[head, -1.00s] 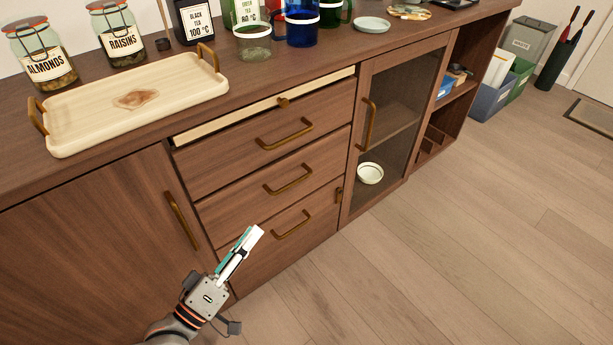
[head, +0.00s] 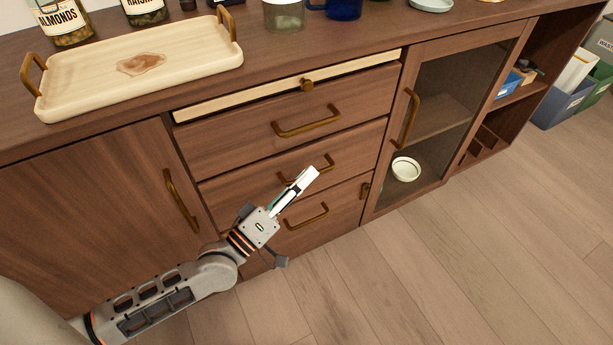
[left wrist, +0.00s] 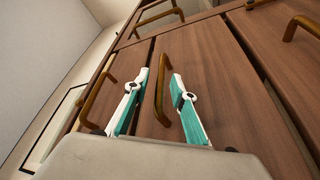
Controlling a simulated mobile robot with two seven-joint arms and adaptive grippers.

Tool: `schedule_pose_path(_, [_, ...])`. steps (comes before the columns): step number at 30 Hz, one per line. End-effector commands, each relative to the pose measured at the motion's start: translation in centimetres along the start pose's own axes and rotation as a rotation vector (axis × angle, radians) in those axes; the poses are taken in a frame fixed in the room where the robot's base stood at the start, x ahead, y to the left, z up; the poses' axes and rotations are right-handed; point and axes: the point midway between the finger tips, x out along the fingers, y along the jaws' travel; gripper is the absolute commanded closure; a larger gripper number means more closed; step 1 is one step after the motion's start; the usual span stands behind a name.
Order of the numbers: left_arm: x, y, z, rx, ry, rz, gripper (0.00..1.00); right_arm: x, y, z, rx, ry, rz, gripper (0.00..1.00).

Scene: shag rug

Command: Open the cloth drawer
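A dark wood cabinet has a stack of three drawers with bronze bar handles: the top drawer (head: 240,128), the middle drawer (head: 232,184) and the bottom drawer (head: 345,207). All three look shut. No label shows which is the cloth drawer. My left gripper (head: 310,178) is in front of the middle drawer and overlaps part of its handle (head: 325,163). In the left wrist view, the left gripper (left wrist: 167,82) is open, its teal-padded fingers apart on either side of a drawer handle (left wrist: 160,92). Contact cannot be told. My right gripper is out of view.
A thin pale board with a knob (head: 306,85) sits above the top drawer. A wooden tray (head: 190,75) and jars stand on the counter. A left door has a handle (head: 180,200). A glass door (head: 435,105) is at right. The floor in front is clear.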

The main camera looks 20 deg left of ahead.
Motion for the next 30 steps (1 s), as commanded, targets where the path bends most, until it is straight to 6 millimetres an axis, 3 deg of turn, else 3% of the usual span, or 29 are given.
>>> schedule_pose_path(11, [0.78, 0.02, 0.0, 0.0, 0.0, 0.0, 0.75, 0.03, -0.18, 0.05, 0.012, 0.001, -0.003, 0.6])
schedule_pose_path(14, [0.77, 0.02, 0.0, 0.0, 0.0, 0.0, 0.98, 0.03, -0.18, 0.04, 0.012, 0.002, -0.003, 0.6])
schedule_pose_path(15, [0.76, 0.02, 0.0, 0.0, 0.0, 0.0, 1.0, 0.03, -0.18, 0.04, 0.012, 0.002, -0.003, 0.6])
schedule_pose_path(30, [0.61, 0.55, 0.41, 0.0, 0.001, 0.002, 1.0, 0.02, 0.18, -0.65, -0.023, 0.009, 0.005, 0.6])
